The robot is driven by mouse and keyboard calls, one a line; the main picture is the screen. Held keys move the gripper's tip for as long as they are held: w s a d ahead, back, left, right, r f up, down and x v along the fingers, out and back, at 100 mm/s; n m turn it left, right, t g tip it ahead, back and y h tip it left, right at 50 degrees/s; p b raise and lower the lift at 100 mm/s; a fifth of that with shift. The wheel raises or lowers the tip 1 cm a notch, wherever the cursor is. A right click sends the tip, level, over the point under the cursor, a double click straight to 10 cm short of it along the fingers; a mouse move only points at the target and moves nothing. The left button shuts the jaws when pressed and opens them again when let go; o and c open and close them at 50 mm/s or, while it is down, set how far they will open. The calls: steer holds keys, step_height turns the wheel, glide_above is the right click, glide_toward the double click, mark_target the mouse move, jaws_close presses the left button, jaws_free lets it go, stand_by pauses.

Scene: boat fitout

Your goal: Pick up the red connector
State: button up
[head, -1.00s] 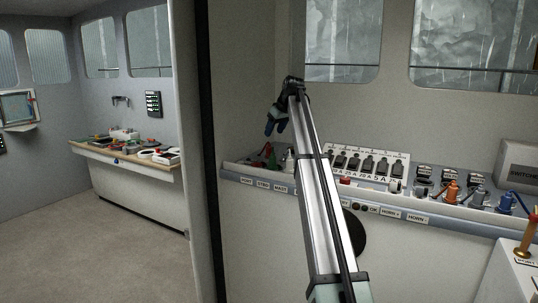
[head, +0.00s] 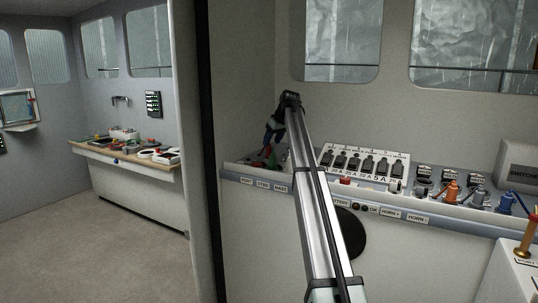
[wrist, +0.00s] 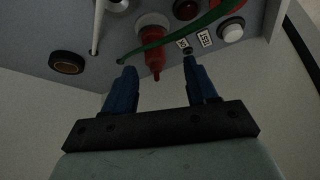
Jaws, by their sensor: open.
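The red connector (wrist: 153,52) shows in the wrist view at the panel's edge, its narrow tip pointing towards my gripper. It lies between the lines of my two blue fingertips, just beyond them. My gripper (wrist: 158,74) is open and empty. A green cable (wrist: 190,36) runs across the red connector in this view. In the head view my gripper (head: 271,132) hangs above the left end of the console, where a small red thing (head: 266,151) shows beside a green one; I cannot tell whether they touch.
The sloping console (head: 450,205) carries a switch panel (head: 367,162) and orange (head: 451,192) and blue (head: 507,203) connectors to the right. A white button (wrist: 231,30), a dark round socket (wrist: 67,62) and a white rod (wrist: 97,27) sit near the red connector. A wall edge (head: 203,150) stands left.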

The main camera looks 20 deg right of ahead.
mark_target(270, 147)
steer(key=shift+d+x, duration=0.2)
steer(key=shift+x, duration=1.15)
steer(key=shift+d+x, duration=0.2)
steer(key=shift+x, duration=1.2)
steer(key=shift+w, duration=0.15)
jaws_close()
